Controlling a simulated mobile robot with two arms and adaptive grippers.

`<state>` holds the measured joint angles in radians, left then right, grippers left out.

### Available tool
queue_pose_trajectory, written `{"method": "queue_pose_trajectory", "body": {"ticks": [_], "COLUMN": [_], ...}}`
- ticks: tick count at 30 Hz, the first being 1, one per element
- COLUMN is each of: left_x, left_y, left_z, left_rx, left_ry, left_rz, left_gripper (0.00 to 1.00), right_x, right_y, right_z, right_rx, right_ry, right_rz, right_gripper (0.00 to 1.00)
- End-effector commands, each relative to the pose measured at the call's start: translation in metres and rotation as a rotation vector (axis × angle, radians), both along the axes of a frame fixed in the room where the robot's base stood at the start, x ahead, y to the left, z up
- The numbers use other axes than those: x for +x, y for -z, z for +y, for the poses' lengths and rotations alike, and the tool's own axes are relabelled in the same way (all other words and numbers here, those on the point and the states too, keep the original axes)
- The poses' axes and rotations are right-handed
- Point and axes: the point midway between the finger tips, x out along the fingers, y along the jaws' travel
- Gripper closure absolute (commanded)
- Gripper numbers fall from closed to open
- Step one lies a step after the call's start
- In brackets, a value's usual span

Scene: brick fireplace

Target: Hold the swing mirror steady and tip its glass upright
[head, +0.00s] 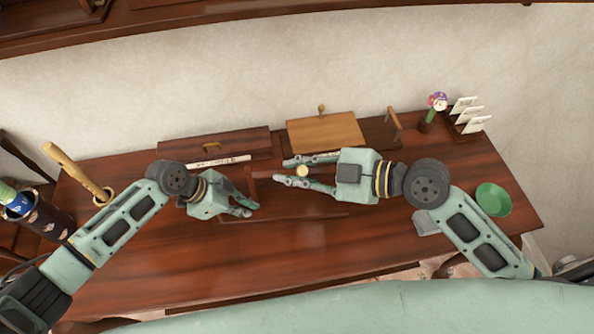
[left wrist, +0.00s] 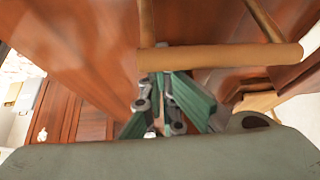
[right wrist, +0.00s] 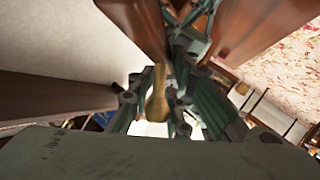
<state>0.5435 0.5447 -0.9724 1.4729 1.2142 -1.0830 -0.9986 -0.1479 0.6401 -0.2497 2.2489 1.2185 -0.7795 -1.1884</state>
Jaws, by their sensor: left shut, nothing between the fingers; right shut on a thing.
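The swing mirror (head: 250,185) is a reddish-brown wooden stand on the desk between my grippers, seen from above. Its glass face cannot be made out. My right gripper (head: 284,170) is shut on the mirror at its right side. A brass knob (head: 302,171) sits between the fingers, and it also shows in the right wrist view (right wrist: 157,105). My left gripper (head: 248,209) is shut and empty by the mirror's left lower side. In the left wrist view a light brown wooden bar (left wrist: 220,55) crosses just beyond the left fingertips; whether they touch is unclear.
Behind stand a long wooden box (head: 215,143) and a light wooden panel (head: 325,132). A green bowl (head: 493,199) lies right. The desk's front left (head: 150,270) is clear.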

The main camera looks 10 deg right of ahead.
Motion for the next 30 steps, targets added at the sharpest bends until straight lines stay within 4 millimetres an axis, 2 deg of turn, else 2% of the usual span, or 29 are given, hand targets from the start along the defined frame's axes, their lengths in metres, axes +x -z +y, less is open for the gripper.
{"method": "queue_pose_trajectory", "body": {"ticks": [1,13,21,30], "left_x": [-0.003,-0.005,-0.005,-0.006], "left_y": [0.005,0.006,0.007,0.008], "left_z": [0.003,0.004,0.004,0.004], "left_rx": [0.010,0.011,0.012,0.014], "left_ry": [-0.001,0.001,0.001,0.001], "left_rz": [0.010,0.013,0.015,0.017], "left_gripper": [1.00,1.00,1.00,1.00], "right_x": [0.006,0.037,0.059,0.069], "right_y": [-0.007,-0.020,-0.022,-0.021], "right_z": [-0.001,-0.005,-0.007,-0.008], "right_rx": [0.005,0.029,0.050,0.056], "right_ry": [0.006,0.009,0.011,0.010], "right_rz": [-0.007,0.227,0.399,0.486], "right_gripper": [1.00,1.00,1.00,1.00]}}
